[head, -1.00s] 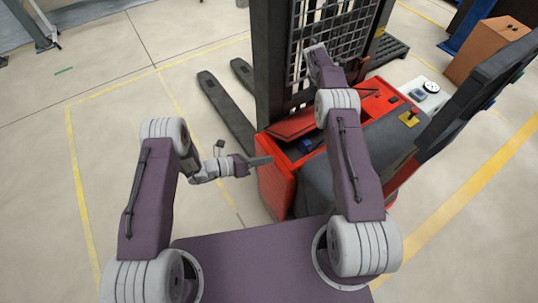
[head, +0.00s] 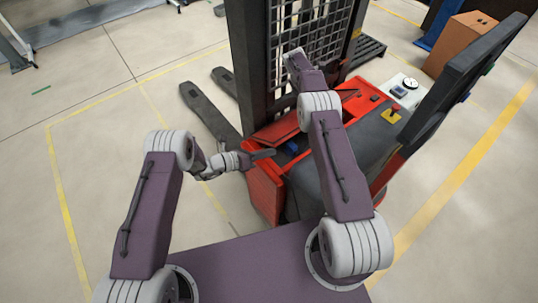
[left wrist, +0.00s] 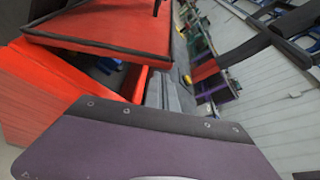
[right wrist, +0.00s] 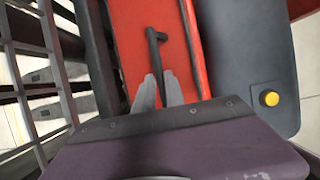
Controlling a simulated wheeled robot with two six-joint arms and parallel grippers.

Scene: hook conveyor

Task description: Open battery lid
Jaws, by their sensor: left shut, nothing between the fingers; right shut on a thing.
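The red battery lid (head: 272,131) on the truck is tilted up, with a gap beneath it. The left wrist view shows its raised panel (left wrist: 105,28) with a dark edge. Blue parts (head: 291,147) show inside the opening. My right gripper (right wrist: 160,92) is shut on the black handle (right wrist: 152,58) of the lid; in the head view my right arm hides its fingers. My left gripper (head: 266,154) is shut and empty, at the front side of the opening below the raised lid. Its closed fingers (left wrist: 166,92) also show in the left wrist view.
The black mast and grille (head: 300,40) stand behind the lid, close to my right arm. The forks (head: 208,108) reach out to the left. A dark cover (right wrist: 245,55) with a yellow button (right wrist: 269,98) lies beside the lid. Floor at the left is clear.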

